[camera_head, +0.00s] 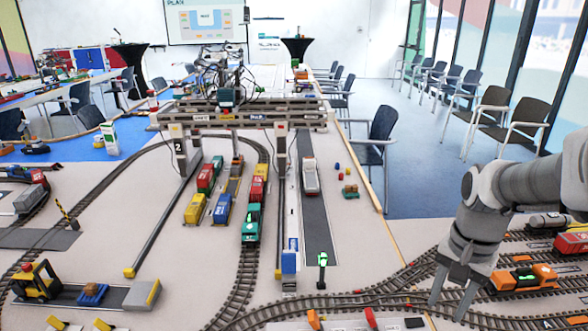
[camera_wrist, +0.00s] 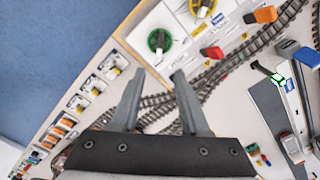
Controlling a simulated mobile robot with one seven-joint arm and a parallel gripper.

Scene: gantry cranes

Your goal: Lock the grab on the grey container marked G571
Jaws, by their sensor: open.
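My gripper (camera_head: 447,308) hangs open and empty over the tracks at the lower right. In the wrist view its two fingers (camera_wrist: 158,76) are spread, with nothing between them. The gantry crane (camera_head: 238,115) with a "2" on its leg spans the tracks and the road. An orange-brown part (camera_head: 237,164), possibly its grab, hangs below the beam. A grey-white container (camera_head: 310,178) stands on the road under the crane's right side; it also shows in the wrist view (camera_wrist: 290,146). Another grey container (camera_head: 30,199) is at the far left. I cannot read G571 on either.
Beyond my fingers lies a control board with a green knob (camera_wrist: 159,40), a yellow knob (camera_wrist: 204,8), a red lever (camera_wrist: 212,52) and an orange lever (camera_wrist: 265,14). Small switches (camera_wrist: 95,85) line its left. Coloured wagons (camera_head: 222,208) stand on the tracks. An orange locomotive (camera_head: 524,278) is right of my gripper.

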